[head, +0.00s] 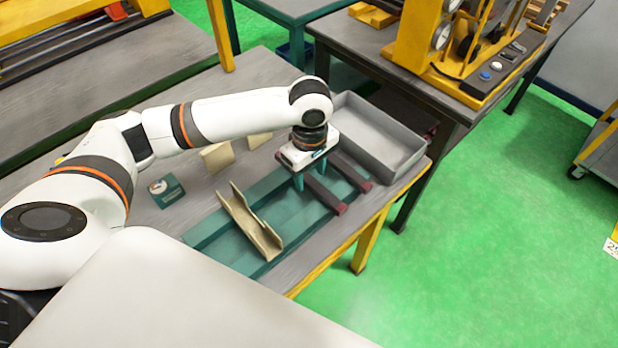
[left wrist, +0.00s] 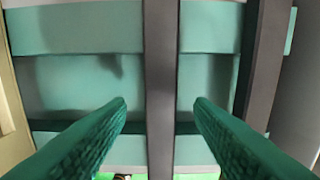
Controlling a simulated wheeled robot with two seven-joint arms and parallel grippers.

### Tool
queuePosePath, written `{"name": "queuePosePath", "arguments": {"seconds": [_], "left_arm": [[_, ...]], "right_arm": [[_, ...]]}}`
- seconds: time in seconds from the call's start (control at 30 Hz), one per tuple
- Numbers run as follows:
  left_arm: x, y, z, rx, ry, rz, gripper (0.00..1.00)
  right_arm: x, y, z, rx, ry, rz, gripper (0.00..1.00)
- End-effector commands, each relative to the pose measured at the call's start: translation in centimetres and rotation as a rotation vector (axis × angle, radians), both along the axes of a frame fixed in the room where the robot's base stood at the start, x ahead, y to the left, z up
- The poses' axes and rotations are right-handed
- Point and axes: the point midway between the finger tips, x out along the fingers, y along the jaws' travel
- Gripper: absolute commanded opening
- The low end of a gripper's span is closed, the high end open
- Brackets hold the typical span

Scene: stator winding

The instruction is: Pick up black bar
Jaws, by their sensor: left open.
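Two dark bars lie across a green tray (head: 205,236) on the workbench. The nearer black bar (head: 325,196) has a reddish end, and the other black bar (head: 352,172) lies parallel to it on the right. My left gripper (head: 309,177) points down over the nearer bar, its green fingers open. In the left wrist view, the nearer bar (left wrist: 160,90) runs between the two open fingertips (left wrist: 160,108), with a gap on each side. The second bar (left wrist: 262,70) is outside the right finger. My right gripper is not in view.
A beige angled channel (head: 248,222) lies on the tray to the left of the bars. A grey open bin (head: 391,160) stands close on the right. A small green-and-white box (head: 166,190) and beige blocks (head: 217,157) stand on the workbench (head: 95,147).

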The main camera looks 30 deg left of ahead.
Motion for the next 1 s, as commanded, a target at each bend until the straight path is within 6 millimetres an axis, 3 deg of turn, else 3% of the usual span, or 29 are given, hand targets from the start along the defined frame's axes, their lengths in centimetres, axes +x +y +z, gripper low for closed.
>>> {"name": "queuePosePath", "arguments": {"seconds": [0.1,0.37,0.6,0.67,1.0], "left_arm": [[-0.01,-0.02,-1.02,0.0,0.0,-0.001,0.48],[0.01,-0.03,-1.22,0.0,-0.001,-0.002,0.47],[0.01,-0.04,-1.19,0.0,-0.001,-0.002,0.07],[0.01,-0.03,-1.19,0.0,-0.001,-0.002,0.0],[0.06,-0.05,-0.97,-0.001,-0.003,-0.002,0.0]], "right_arm": [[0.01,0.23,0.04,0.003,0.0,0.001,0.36],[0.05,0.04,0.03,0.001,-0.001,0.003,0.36],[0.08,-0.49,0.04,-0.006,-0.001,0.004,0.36],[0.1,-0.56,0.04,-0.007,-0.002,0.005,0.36],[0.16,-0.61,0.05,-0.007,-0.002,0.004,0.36]]}}
